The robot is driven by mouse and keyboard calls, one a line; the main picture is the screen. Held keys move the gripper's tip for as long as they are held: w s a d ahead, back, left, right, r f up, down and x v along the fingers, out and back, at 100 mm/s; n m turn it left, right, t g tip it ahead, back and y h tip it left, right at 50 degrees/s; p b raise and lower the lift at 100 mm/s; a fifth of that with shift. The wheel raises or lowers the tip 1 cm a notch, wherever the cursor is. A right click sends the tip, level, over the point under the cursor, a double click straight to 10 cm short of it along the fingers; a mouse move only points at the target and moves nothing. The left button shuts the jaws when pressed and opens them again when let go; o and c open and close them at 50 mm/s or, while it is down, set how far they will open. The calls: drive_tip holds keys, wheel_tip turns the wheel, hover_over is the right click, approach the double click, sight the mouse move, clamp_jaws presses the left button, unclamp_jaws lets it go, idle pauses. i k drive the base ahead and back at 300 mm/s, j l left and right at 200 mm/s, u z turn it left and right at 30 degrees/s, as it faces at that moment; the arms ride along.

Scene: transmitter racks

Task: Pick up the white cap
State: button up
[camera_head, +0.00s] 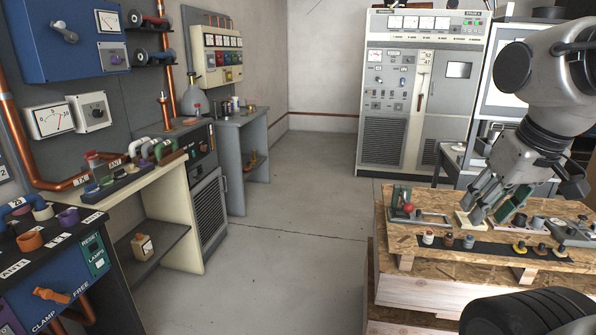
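Small round caps or knobs stand in a row on a dark strip along the front of the wooden crate top. The leftmost, a pale whitish cap (428,237), looks most like the white cap, though it is small in view. My gripper (478,212) points down over the crate top, behind and above the row, near a flat cream piece (463,221). A green block (512,206) is close to its fingers. Whether the fingers touch or hold anything is unclear at this size.
The crate top (400,238) also bears a green device with a red knob (408,207), yellow-based knobs (520,248) and a grey device (572,232). Benches with caps and copper pipes line the left wall. A transmitter rack (420,90) stands behind. The middle floor (290,220) is clear.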

sight(459, 149)
drive_tip(key=i+j+u, duration=0.35)
drive_tip(key=i, duration=0.15)
drive_tip(key=i+j+u, duration=0.1)
drive_tip(key=i+u, duration=0.3)
drive_tip(key=i+z, duration=0.25)
drive_tip(key=i, duration=0.35)
drive_tip(key=i+j+z, duration=0.25)
drive_tip(key=i, duration=0.35)
drive_tip(key=i+l+z, duration=0.2)
drive_tip(key=i+z, duration=0.25)
drive_tip(key=i, duration=0.55)
drive_tip(key=i+j+z, duration=0.1)
drive_tip(key=i+z, duration=0.3)
drive_tip(key=i, duration=0.6)
drive_tip(key=i+z, duration=0.3)
drive_tip(key=i, duration=0.35)
drive_tip(key=i+j+z, duration=0.3)
drive_tip(key=i, duration=0.35)
drive_tip(key=i+l+z, duration=0.1)
drive_tip(key=i+z, duration=0.15)
drive_tip(key=z, duration=0.15)
drive_tip(key=i+z, duration=0.3)
drive_tip(key=z, duration=0.15)
drive_tip(key=i+z, duration=0.25)
drive_tip(key=z, duration=0.15)
drive_tip(key=i+j+z, duration=0.25)
drive_tip(key=z, duration=0.15)
drive_tip(key=i+j+z, duration=0.15)
drive_tip(key=i+z, duration=0.2)
drive_tip(key=k, duration=0.05)
